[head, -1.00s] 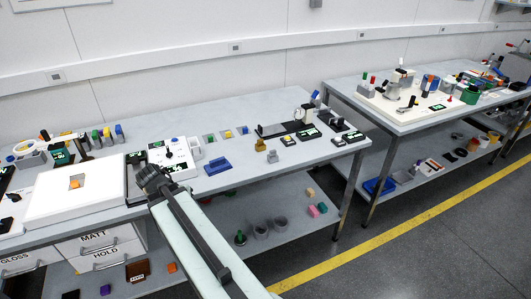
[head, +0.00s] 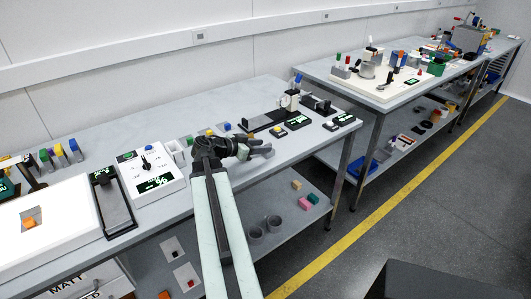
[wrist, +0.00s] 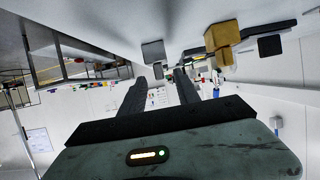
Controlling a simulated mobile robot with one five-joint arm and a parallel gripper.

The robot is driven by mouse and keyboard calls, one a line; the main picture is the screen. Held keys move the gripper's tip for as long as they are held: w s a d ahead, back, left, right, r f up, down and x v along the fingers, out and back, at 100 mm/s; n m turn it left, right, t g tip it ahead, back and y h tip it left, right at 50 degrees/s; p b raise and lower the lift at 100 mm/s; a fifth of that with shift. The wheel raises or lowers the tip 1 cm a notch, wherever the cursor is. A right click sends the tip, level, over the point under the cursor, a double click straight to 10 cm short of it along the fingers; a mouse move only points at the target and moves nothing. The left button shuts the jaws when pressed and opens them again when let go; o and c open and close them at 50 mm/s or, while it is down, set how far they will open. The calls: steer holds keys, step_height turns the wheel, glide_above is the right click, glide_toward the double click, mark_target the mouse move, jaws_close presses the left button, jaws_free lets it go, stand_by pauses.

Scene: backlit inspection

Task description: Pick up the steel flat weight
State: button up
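My gripper (head: 250,150) is held out over the front part of the bench, level with the small weights' area. In the wrist view my gripper (wrist: 160,80) is open, with its two dark fingers apart and nothing clearly held. A flat grey block (wrist: 153,51), likely the steel flat weight, lies beyond the fingertips, in line with the gap between them. A brass-coloured stepped weight (wrist: 222,40) stands to its right, outside the right finger. In the head view my gripper and wrist hide these weights.
A dial gauge on a stand (head: 291,100) and several dark readouts stand behind. A white control box (head: 151,174) and a light box (head: 60,235) are at left. A dark block (wrist: 271,45) lies beyond the brass weight. A lower shelf holds cups (head: 273,224).

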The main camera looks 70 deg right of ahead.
steer(key=b+x, duration=0.2)
steer(key=x, duration=0.5)
steer(key=shift+s, duration=0.1)
jaws_close()
